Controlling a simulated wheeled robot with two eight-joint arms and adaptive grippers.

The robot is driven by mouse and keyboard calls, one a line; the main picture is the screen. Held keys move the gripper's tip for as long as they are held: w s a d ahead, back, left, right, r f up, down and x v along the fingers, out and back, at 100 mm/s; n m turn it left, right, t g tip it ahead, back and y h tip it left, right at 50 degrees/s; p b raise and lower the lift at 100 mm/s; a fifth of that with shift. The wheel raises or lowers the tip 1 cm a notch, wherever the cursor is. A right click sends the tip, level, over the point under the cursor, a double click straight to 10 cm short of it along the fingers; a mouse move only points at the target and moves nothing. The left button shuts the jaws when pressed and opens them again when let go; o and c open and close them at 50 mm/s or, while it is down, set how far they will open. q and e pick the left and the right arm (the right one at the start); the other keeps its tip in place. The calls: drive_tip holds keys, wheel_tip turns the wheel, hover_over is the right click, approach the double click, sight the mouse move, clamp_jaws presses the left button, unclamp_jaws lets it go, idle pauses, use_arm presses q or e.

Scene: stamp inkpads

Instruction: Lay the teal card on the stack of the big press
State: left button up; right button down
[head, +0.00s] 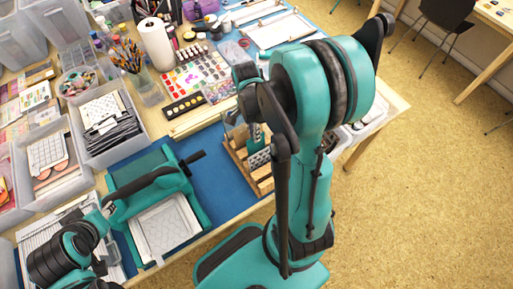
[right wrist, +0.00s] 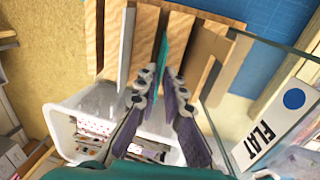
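The teal card (right wrist: 162,58) stands on edge in a slotted wooden rack (right wrist: 178,28), seen edge-on in the right wrist view. My right gripper (right wrist: 157,78) is open, with one fingertip on each side of the card; I cannot tell whether either touches it. In the head view my right arm hides most of this gripper (head: 257,140) over the rack (head: 240,150). The big teal press (head: 137,168) stands at the front left of the table, a pale stack (head: 165,225) on its bed. My left arm is at the lower left; its fingers cannot be made out.
A white bin (right wrist: 65,125) with patterned items is beside the rack, as is a sign reading FLAT (right wrist: 272,130). In the head view, clear tubs (head: 105,125) and paints (head: 190,80) crowd the table. Blue mat (head: 215,180) lies bare between press and rack.

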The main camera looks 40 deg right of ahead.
drive_tip(key=shift+r, duration=0.1)
wheel_tip(320, 180, up, 7)
drive_tip(key=w+p, duration=0.1)
drive_tip(key=p, duration=0.4)
drive_tip(key=shift+p, duration=0.35)
drive_tip(key=shift+w+r, duration=0.1)
drive_tip(key=shift+r, duration=0.05)
